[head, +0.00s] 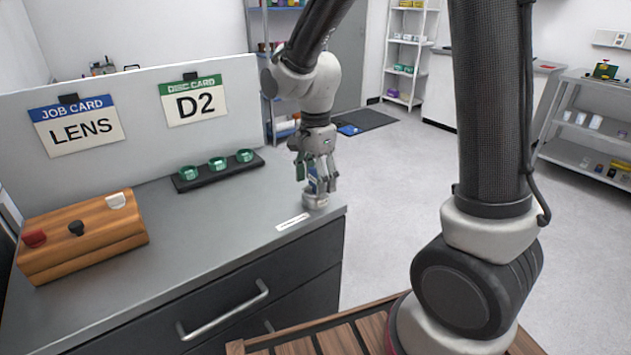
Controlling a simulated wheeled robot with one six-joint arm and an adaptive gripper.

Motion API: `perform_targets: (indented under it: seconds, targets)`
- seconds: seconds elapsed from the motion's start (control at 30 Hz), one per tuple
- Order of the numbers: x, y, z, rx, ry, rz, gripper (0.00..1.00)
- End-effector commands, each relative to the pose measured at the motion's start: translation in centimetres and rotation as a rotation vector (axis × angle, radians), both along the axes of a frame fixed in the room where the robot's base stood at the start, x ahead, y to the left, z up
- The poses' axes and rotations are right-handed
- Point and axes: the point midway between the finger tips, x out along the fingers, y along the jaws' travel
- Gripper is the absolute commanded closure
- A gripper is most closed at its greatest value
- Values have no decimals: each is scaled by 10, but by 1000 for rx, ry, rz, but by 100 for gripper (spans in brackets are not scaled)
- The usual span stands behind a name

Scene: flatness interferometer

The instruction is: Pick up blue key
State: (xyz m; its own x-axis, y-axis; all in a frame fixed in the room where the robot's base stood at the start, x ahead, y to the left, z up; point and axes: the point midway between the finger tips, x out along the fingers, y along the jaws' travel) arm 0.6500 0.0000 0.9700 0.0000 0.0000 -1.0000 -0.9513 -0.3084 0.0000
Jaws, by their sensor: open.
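A small blue piece (313,183), which looks like the blue key, shows between the fingers of my gripper (318,181). It stands above a round pale grey base (315,201) near the right corner of the grey counter (205,220). My gripper points down over it with its fingers open on either side. The fingers hide part of the blue piece, and I cannot tell whether they touch it.
A wooden block (85,255) with red, black and white knobs sits at the left. A black tray (185,184) holds green ring-shaped pieces. A white label (292,222) lies near the counter's front edge. Two cards hang on the back panel. The counter's middle is clear.

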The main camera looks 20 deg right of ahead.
Motion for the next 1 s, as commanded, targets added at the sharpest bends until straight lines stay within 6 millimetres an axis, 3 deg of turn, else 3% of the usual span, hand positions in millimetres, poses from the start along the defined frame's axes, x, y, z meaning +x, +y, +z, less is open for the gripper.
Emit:
perform_targets:
  seconds: [0.13, 0.4, 0.73, 1.0]
  targets:
    - [0, 0, 0, 0, 0, 0, 39]
    - [0, 0, 0, 0, 0, 1, 85]
    - [1, 0, 8, 1, -3, 1, 85]
    - [1, 0, 62, 2, -6, 1, 85]
